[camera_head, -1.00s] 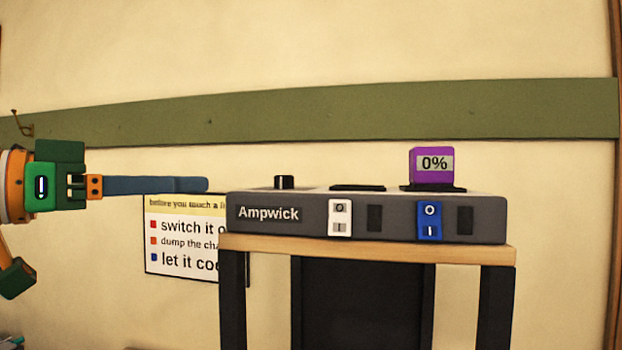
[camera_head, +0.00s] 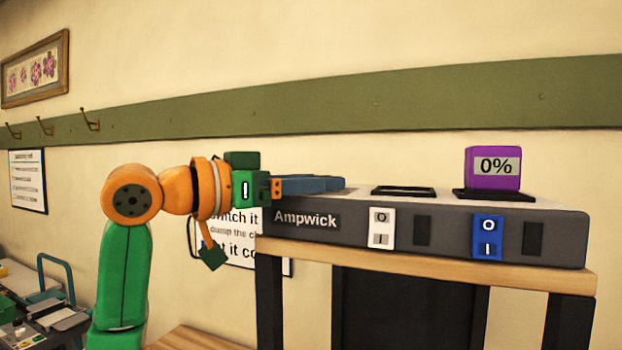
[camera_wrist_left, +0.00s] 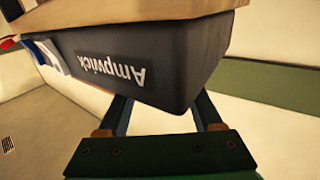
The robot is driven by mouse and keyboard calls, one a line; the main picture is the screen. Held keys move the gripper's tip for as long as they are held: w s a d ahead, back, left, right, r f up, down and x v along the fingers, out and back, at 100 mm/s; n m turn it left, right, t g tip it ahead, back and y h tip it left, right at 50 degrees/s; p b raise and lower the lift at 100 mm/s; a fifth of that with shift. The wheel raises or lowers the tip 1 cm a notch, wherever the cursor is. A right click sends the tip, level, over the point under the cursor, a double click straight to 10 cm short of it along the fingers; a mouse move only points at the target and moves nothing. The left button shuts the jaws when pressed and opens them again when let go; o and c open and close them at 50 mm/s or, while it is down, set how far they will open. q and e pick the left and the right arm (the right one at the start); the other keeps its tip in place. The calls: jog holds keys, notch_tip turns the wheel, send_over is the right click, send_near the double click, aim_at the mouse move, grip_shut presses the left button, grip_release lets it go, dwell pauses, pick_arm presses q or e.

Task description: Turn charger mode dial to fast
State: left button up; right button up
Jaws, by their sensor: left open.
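The charger (camera_head: 340,238) is a dark grey box labelled Ampwick, with a pale top, standing on a wooden-topped stand. Its mode dial is not visible now; my left gripper covers the top's left end in the head view. My left gripper (camera_head: 338,184) has blue fingers reaching over that end, around top height, and is open. In the left wrist view the charger (camera_wrist_left: 180,60) appears upside down. The two fingers (camera_wrist_left: 163,108) show on either side of its end, partly hidden by it. Contact cannot be told. My right gripper is not in view.
A purple block reading 0% (camera_head: 492,168) sits on a black pad on the charger's right. A black pad (camera_head: 403,191) nearer the middle is empty. White (camera_head: 381,229) and blue (camera_head: 487,238) switches are on the front. A sign (camera_head: 245,256) hangs behind my arm.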

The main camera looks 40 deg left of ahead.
pick_arm(q)
jog(key=shift+s, duration=0.1)
jog(key=shift+c, duration=1.3)
grip_shut()
jog(key=shift+d+n+y, duration=0.1)
jog(key=shift+n+y, duration=0.2)
jog(key=shift+y, duration=0.2)
jog(key=n+y, duration=0.2)
jog(key=y, duration=0.1)
jog(key=t+y, duration=0.1)
jog(key=shift+d+n+y, duration=0.3)
jog(key=shift+n, duration=0.1)
jog(key=n+y, duration=0.2)
jog(key=y, duration=0.1)
jog(key=n+y, duration=0.1)
jog(key=y, duration=0.1)
jog(key=shift+d+g, duration=0.3)
jog(key=shift+d+f+n+g+y+b, duration=0.1)
jog(key=shift+n+g+y+b, duration=0.3)
jog(key=shift+n+y, duration=0.55)
jog(key=shift+d+n+g+y+b, duration=0.1)
jog(key=shift+n+g+y+b, duration=0.65)
jog(key=shift+y, duration=0.7)
jog(key=shift+w+n, duration=0.2)
jog(key=shift+n, duration=0.1)
